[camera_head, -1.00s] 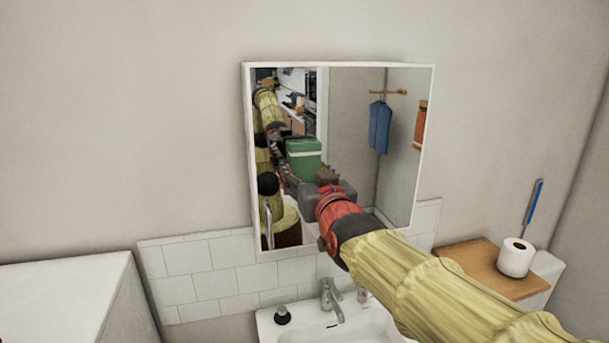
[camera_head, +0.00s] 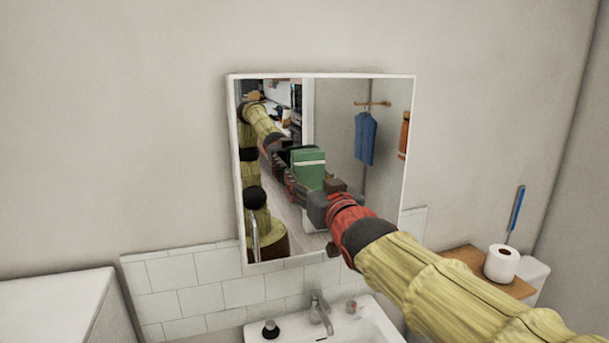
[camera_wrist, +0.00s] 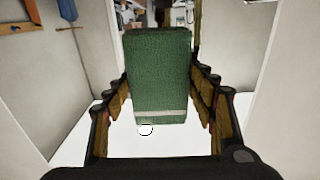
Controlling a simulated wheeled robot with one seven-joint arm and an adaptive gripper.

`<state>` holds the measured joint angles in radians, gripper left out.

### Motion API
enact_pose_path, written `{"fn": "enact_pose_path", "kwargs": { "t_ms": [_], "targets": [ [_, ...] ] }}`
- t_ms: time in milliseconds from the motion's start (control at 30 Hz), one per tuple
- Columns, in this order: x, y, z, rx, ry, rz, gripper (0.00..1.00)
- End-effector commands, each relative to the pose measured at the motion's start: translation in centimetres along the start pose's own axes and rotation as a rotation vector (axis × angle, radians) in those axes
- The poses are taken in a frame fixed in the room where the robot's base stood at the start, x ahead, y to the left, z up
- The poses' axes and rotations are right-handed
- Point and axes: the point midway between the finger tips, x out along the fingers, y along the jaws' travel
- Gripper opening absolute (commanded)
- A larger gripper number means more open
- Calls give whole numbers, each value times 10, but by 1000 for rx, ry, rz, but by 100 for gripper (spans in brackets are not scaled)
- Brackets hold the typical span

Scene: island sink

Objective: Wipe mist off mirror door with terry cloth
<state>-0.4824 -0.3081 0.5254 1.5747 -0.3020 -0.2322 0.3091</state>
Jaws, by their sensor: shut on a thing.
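The mirror door (camera_head: 275,110) hangs on the wall, upright with a thin white frame. It reflects the room and my arm; I cannot make out distinct mist on it. The terry cloth (camera_wrist: 160,75) is green with a pale stripe near one end. It lies between the fingers of my gripper (camera_wrist: 159,82), which is shut on it. In the head view my gripper (camera_head: 330,202) is in front of the mirror's lower right part. A green cloth shape shows just above it; I cannot tell how much is reflection, nor whether cloth touches glass.
Below the mirror are white tiles (camera_head: 195,289) and a sink (camera_head: 365,332) with a tap (camera_head: 320,312). A toilet roll (camera_head: 502,262) stands on a wooden shelf (camera_head: 462,256) at right. A white cabinet (camera_head: 45,300) is at lower left.

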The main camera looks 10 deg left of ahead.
Motion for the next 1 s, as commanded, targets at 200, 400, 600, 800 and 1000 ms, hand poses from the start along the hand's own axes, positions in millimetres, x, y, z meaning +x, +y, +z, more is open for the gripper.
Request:
{"fn": "enact_pose_path", "kwargs": {
  "t_ms": [200,400,600,800,1000],
  "targets": [
    [-1,11,-3,1,-3,2,36],
    [-1,23,-4,0,-2,2,36],
    [-2,29,-2,0,-1,0,36],
    [-1,36,-2,2,-3,2,36],
    [0,52,-4,2,-2,2,36]
  ]
}}
